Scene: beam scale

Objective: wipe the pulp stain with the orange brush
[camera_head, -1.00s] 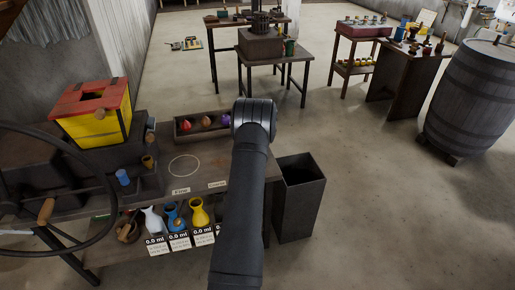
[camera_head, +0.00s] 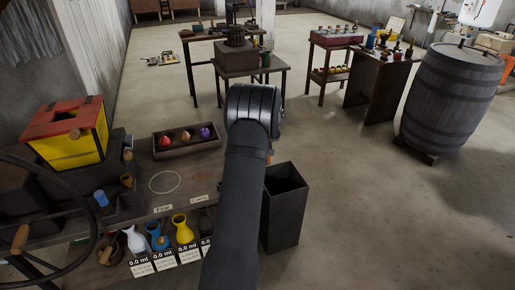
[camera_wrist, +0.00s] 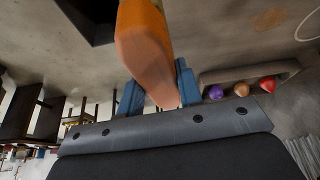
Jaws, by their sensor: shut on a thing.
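My gripper (camera_wrist: 158,92) has two blue fingers shut on the orange brush (camera_wrist: 142,38), seen large in the wrist view.
A tray (camera_head: 157,147) with several coloured fruit-like pieces stands at the table's back, near a drawn white circle (camera_head: 165,173). A dark open bin (camera_head: 284,220) stands right of the table. Coloured jugs (camera_head: 181,229) stand at the front. A yellow-red box (camera_head: 88,147) is at left.

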